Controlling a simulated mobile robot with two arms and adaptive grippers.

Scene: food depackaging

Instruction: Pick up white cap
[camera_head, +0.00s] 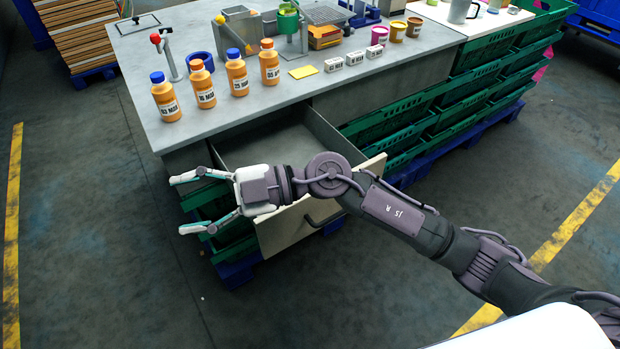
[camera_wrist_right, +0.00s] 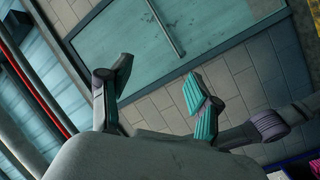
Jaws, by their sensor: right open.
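I cannot make out a white cap in either view. A row of orange bottles with white labels stands upright on the grey workbench (camera_head: 230,120); the leftmost bottle (camera_head: 166,100) has a blue cap, its neighbour (camera_head: 202,88) an orange one. My right gripper (camera_head: 177,205) is open and empty, in front of the bench's front left corner and beside the open drawer. Its spread fingers also show in the right wrist view (camera_wrist_right: 157,82), with nothing between them. My left gripper is not in view.
The pulled-out drawer (camera_head: 327,128) looks empty where visible; my right arm crosses its front. Small white boxes (camera_head: 355,58), a yellow sponge-like piece (camera_head: 303,72) and a red-knobbed lever (camera_head: 168,55) are on the bench. Green crates (camera_head: 400,115) stand right. Floor to the left is clear.

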